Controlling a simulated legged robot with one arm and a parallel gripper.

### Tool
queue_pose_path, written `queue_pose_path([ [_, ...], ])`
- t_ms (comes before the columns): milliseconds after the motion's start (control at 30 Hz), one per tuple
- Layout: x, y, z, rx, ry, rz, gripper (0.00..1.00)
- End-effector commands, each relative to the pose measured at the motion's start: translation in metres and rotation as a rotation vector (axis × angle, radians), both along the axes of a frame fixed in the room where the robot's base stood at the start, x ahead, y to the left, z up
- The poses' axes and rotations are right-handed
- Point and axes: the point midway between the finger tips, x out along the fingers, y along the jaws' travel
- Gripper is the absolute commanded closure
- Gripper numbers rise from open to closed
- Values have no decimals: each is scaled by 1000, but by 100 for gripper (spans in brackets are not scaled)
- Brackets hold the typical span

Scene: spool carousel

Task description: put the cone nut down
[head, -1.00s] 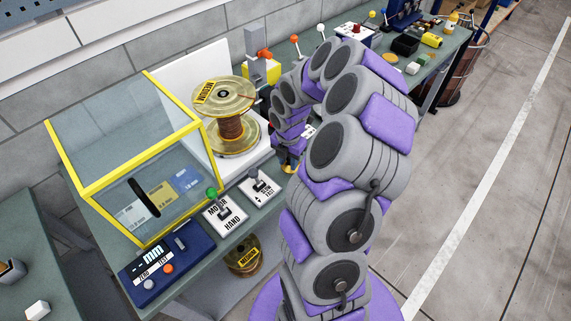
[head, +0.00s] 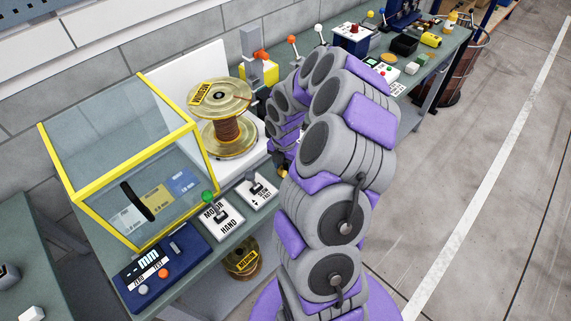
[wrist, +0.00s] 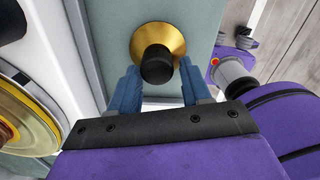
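The cone nut (wrist: 158,38) shows in the wrist view as a brass-coloured round piece with a black knob (wrist: 157,64) facing the camera. It appears against the grey-green bench top; I cannot tell whether it touches the bench. My gripper (wrist: 158,78) has its two blue fingers apart, one on each side of the knob. A gap shows between the knob and the right finger, so the gripper looks open.
A brass spool (head: 222,105) with copper wire stands by a white panel, left of my arm. A yellow-framed clear guard (head: 118,190), a switch panel (head: 222,216) and a blue meter box (head: 160,268) are nearby. The bench (head: 420,82) continues to the right.

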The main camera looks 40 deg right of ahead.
Motion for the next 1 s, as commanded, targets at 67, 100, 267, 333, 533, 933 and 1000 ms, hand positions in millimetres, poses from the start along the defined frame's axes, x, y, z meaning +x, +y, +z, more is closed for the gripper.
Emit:
queue_pose_path([
  [67, 0, 2, 1, -2, 0, 2, 44],
  [100, 0, 3, 1, -3, 0, 2, 40],
  [267, 0, 2, 1, -2, 0, 2, 40],
  [333, 0, 1, 0, 0, 0, 1, 40],
  [533, 0, -1, 8, 0, -1, 1, 40],
  [933, 1, 3, 79, -4, -7, 1, 40],
  [1000, 1, 3, 94, -4, -5, 0, 40],
])
